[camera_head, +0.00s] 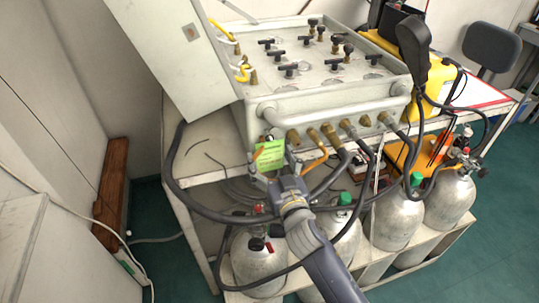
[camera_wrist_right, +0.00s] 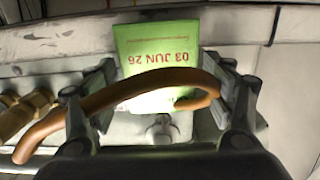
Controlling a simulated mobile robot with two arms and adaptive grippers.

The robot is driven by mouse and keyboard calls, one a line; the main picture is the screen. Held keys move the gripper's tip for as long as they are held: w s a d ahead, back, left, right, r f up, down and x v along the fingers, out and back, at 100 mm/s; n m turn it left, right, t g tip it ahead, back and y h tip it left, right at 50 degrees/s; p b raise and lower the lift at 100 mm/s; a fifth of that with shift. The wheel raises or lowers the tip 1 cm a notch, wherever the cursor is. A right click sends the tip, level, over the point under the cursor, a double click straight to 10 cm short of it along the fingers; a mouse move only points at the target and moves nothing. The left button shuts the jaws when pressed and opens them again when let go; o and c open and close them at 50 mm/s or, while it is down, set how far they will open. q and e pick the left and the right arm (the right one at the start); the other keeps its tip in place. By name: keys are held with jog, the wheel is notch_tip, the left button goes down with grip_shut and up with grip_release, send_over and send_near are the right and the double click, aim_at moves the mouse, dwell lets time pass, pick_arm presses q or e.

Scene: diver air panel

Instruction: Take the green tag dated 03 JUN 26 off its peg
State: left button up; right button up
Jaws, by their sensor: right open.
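The green tag (camera_head: 268,155) hangs at the front left corner of the grey panel box, below its front rail. In the right wrist view the tag (camera_wrist_right: 158,50) shows upside down, reading 03 JUN 26. My right gripper (camera_head: 273,170) is open just in front of the tag. In the wrist view its two fingers stand apart (camera_wrist_right: 163,95), either side of the tag's lower part in the picture, with nothing clearly held. A small pale metal knob (camera_wrist_right: 163,130) shows below the tag there; I cannot tell if it is the peg. My left gripper is not in view.
An orange-brown hose (camera_wrist_right: 125,88) crosses the wrist view in front of the tag, passing between the fingers. Brass fittings (camera_head: 328,132) with dark hoses line the panel front (camera_head: 270,122) to the right. Several grey cylinders (camera_head: 398,215) stand on the lower shelf.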

jog(key=c, duration=0.6)
jog(key=shift+c, duration=0.2)
jog(key=shift+r, duration=0.2)
jog(key=shift+r, duration=0.15)
jog(key=b+v, duration=0.1)
jog(key=v, duration=1.7)
jog(key=shift+b, duration=0.35)
